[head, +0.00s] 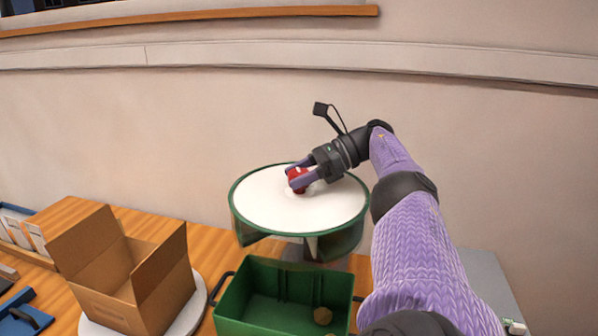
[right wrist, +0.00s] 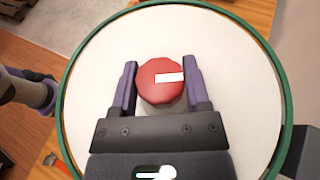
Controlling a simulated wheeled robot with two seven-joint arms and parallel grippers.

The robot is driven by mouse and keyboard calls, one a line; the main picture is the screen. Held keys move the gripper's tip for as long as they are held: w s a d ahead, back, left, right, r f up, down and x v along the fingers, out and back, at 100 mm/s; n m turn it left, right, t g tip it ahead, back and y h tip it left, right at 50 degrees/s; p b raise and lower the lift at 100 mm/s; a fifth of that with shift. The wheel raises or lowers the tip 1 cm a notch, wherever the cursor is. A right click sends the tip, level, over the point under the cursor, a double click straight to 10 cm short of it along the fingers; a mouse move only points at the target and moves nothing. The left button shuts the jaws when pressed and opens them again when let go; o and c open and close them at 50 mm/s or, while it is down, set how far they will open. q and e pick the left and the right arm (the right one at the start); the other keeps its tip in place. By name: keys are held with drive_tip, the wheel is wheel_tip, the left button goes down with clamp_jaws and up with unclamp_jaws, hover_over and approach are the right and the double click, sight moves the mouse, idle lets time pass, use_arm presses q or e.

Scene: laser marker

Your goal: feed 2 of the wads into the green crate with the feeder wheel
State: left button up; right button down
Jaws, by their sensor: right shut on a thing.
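The feeder wheel (head: 262,205) is a round white disc with a green rim, standing above the table behind the crate. A red knob (right wrist: 160,82) with a white mark sits at its middle. My right gripper (head: 298,179) is shut on the red knob, one finger on each side, as the right wrist view (right wrist: 160,85) shows. The green crate (head: 262,327) stands below the wheel's front. The wheel's inside is mostly hidden.
An open cardboard box (head: 105,300) stands on a white round base (head: 193,318) left of the crate. Blue and white items lie at the far left of the wooden table (head: 150,222). A plain wall (head: 150,130) rises behind.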

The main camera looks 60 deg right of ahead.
drive_tip(key=shift+c, duration=0.3)
unclamp_jaws()
drive_tip(key=shift+f, duration=0.2)
drive_tip(key=shift+r, duration=0.25)
wheel_tip(320, 180, up, 9)
drive_tip(key=p, duration=0.6)
drive_tip(key=shift+f+p, duration=0.1)
drive_tip(key=shift+p, duration=0.25)
drive_tip(key=shift+r+p, duration=0.3)
drive_tip(key=shift+r, duration=0.2)
